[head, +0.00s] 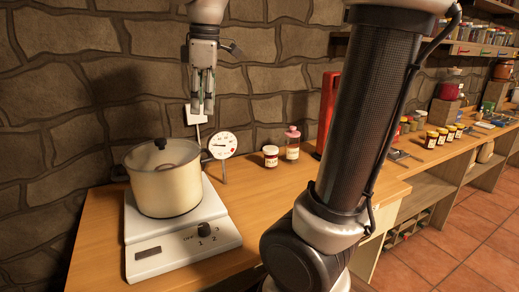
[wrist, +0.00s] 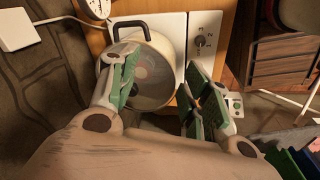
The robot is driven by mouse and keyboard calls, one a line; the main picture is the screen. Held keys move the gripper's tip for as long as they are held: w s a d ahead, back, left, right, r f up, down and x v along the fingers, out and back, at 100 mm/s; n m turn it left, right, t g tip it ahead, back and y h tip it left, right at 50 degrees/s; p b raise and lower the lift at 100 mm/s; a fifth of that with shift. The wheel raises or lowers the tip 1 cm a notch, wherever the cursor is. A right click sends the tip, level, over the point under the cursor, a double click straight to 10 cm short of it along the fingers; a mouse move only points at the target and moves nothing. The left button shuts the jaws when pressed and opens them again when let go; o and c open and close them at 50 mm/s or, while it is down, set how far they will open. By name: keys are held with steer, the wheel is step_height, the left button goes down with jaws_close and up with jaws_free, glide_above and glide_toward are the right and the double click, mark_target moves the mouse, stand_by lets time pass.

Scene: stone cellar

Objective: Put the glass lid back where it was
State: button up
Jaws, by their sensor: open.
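The glass lid (head: 163,154) with a black knob (head: 160,143) lies on top of the cream pot (head: 168,190) in the head view. The pot stands on the white hot plate (head: 150,262). In the wrist view the round pot (wrist: 165,42) shows beyond my fingers, and the clear lid (wrist: 153,75) seems to cover it; the knob is not clear there. My gripper (head: 203,106) hangs above and to the right of the pot, pointing down, apart from the lid. Its fingers (wrist: 158,75) are spread with nothing between them.
A dial gauge (head: 222,146) stands right of the pot. A small jar (head: 271,156), a pink-capped bottle (head: 292,143) and a red object (head: 327,110) stand farther right. A white wall box (head: 195,114) is behind my gripper. The wooden counter (head: 265,200) has free room at its middle.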

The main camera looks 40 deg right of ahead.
steer(key=s+d+f+m+t, duration=0.1)
steer(key=s+d+f+m, duration=0.2)
steer(key=s+f+m, duration=0.2)
steer(key=s+d+f+m+t, duration=0.1)
steer(key=s+d+f+m, duration=0.2)
steer(key=s, duration=0.7)
step_height(320, 180, down, 2)
steer(key=m, duration=0.3)
steer(key=shift+s+d+m+t, duration=0.15)
steer(key=shift+s+m+t, duration=0.1)
steer(key=shift+m+t, duration=0.05)
stand_by(0.6)
